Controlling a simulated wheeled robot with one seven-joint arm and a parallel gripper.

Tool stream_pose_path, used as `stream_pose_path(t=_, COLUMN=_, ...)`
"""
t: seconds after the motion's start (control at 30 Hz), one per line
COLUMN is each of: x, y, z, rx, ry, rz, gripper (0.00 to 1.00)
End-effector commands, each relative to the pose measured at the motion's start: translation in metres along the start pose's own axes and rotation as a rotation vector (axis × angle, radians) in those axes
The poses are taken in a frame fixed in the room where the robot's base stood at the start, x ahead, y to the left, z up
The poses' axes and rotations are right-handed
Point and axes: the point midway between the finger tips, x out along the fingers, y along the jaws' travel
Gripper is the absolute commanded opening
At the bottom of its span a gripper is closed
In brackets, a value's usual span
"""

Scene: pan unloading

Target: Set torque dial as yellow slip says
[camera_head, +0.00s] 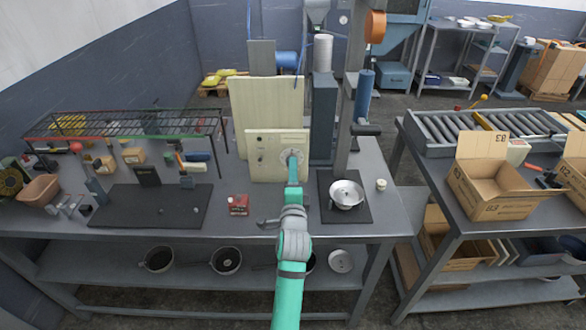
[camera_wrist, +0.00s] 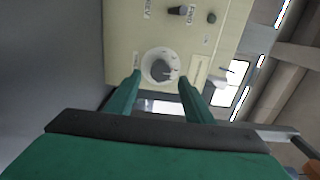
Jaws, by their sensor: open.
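The torque dial is a round white dial with a grey knob (camera_wrist: 161,69), set in a cream control panel (camera_wrist: 125,40). In the head view the panel (camera_head: 264,172) stands upright at the back of the workbench. My gripper (camera_wrist: 159,79) is open, with its two green fingers on either side of the dial in the wrist view; I cannot tell whether they touch it. In the head view my gripper (camera_head: 292,156) partly covers the dial. Its scale marks are too small to read. I cannot make out a yellow slip for certain.
A red box (camera_head: 238,204) and a metal bowl (camera_head: 346,194) on a dark plate stand on the workbench (camera_head: 275,219). A wire rack (camera_head: 130,124) is at left; a roller conveyor (camera_head: 485,127) is at right.

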Motion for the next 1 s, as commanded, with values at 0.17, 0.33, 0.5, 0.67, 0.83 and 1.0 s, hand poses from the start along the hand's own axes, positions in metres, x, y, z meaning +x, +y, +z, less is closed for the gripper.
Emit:
stream_pose_path(t=0.17, x=-0.034, y=0.002, z=-0.001, rx=-0.004, ry=0.001, rz=0.002, gripper=0.48)
stream_pose_path(t=0.33, x=-0.057, y=0.001, z=-0.002, rx=-0.002, ry=0.002, rz=0.001, gripper=0.48)
stream_pose_path(t=0.5, x=-0.068, y=0.000, z=-0.002, rx=-0.002, ry=0.003, rz=0.001, gripper=0.48)
stream_pose_path(t=0.67, x=-0.071, y=0.000, z=-0.004, rx=-0.001, ry=0.007, rz=0.001, gripper=0.48)
stream_pose_path(t=0.83, x=-0.070, y=0.000, z=-0.006, rx=-0.001, ry=0.009, rz=0.001, gripper=0.48)
stream_pose_path(t=1.0, x=-0.070, y=0.000, z=-0.004, rx=-0.001, ry=0.006, rz=0.001, gripper=0.48)
